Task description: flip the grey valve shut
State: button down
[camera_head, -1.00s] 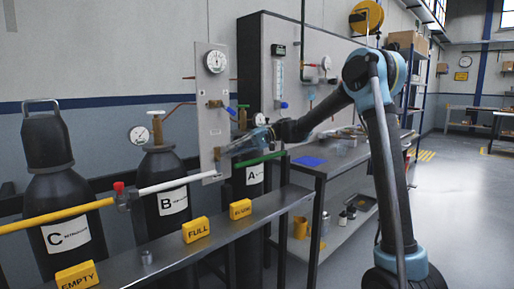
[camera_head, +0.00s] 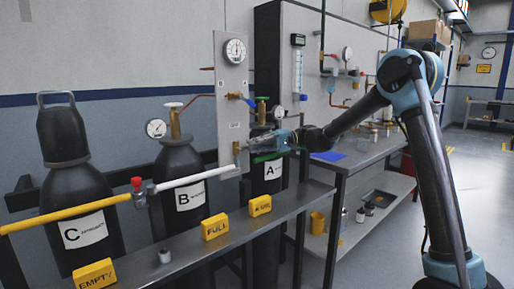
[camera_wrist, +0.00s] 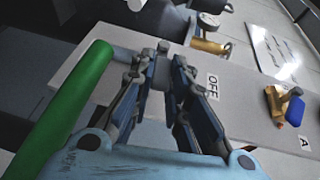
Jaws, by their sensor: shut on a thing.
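The grey valve (camera_wrist: 162,68) shows in the wrist view as a small grey piece between my fingertips, beside a printed OFF label. My gripper (camera_wrist: 158,76) is shut on it, with one finger on each side. The fingers hide part of the valve. The valve itself cannot be made out clearly there.
A green bar (camera_wrist: 75,105) runs close beside my gripper on the left in the wrist view. A blue-handled valve (camera_wrist: 289,104) sits on the panel near label A. A shelf (camera_head: 190,245) with yellow blocks stands in front of the cylinders. Open floor lies at right.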

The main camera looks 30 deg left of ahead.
jog(key=shift+w, duration=0.25)
jog(key=c, duration=1.5)
grip_release()
jog(key=shift+c, duration=0.2)
jog(key=shift+s, duration=0.1)
jog(key=v, duration=1.2)
jog(key=shift+f, duration=0.2)
jog(key=shift+d, duration=0.1)
